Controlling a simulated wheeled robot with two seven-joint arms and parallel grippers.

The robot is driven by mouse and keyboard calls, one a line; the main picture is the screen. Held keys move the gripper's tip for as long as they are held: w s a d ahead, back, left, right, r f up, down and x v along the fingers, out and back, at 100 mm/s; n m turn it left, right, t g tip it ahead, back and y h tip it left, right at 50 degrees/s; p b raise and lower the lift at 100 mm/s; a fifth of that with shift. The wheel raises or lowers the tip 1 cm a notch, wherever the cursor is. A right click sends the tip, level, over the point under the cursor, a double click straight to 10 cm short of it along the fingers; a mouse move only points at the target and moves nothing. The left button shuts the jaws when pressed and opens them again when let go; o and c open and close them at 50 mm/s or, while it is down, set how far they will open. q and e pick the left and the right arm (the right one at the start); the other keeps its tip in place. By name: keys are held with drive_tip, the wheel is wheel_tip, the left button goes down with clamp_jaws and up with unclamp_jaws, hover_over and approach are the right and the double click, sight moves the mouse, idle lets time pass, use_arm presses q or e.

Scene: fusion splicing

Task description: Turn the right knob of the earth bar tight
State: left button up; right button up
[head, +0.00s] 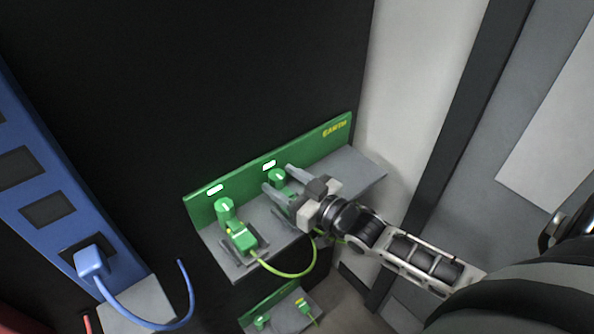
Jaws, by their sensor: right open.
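The earth bar (324,144) is a green back plate marked EARTH with a grey shelf in front, mounted on a dark panel. Its right knob (277,176) is green with a white mark on top. Its left knob (225,207) is also green. My right gripper (277,180) is open, with its two fingers on either side of the right knob. I cannot tell whether the fingers touch it. A green plug (240,237) with a yellow-green cable (290,274) sits in front of the left knob. My gripper hides the area in front of the right knob. My left gripper is not in view.
A blue bar (52,190) with a blue plug (91,262) and a loose blue cable (190,300) stands at the left. A smaller green bar (270,303) with knobs sits below. A pale wall (415,80) rises at the right.

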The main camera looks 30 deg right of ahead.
drive_tip(key=b+v, duration=0.1)
drive_tip(key=v, duration=1.4)
drive_tip(key=shift+s+d, duration=0.2)
drive_tip(key=shift+s, duration=0.15)
drive_tip(key=s+a+f+m+g+h, duration=0.1)
drive_tip(key=s+a+f+g+h, duration=0.1)
drive_tip(key=a+f+g, duration=0.5)
drive_tip(key=a+f+h, duration=0.1)
drive_tip(key=a+f, duration=0.5)
drive_tip(key=f, duration=0.2)
drive_tip(key=shift+s, duration=0.1)
